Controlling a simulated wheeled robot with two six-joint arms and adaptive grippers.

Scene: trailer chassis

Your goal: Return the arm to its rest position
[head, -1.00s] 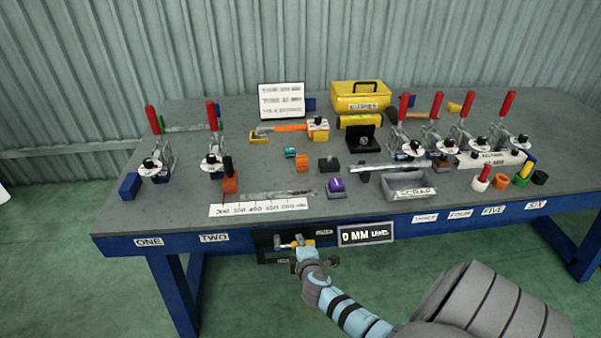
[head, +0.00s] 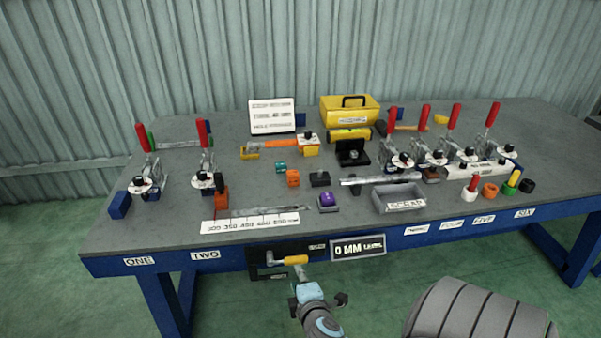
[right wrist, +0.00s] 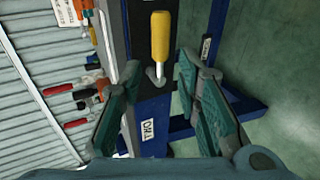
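My right arm comes in at the bottom of the head view, and its gripper (head: 317,294) is just below and in front of the bench's front edge. It is open and empty, with its two fingers spread wide. A yellow crank handle (head: 296,260) on the black front unit is just beyond it, apart from the fingers. The right wrist view shows the yellow handle (right wrist: 160,37) ahead, with open space between it and the green-padded fingers. My left arm and gripper are not in view.
The blue-edged bench (head: 150,232) carries red-handled toggle clamps (head: 205,160), a grey scrap tray (head: 399,197), a yellow toolbox (head: 349,112) and small coloured parts. A "0 MM" display (head: 358,247) sits right of the handle.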

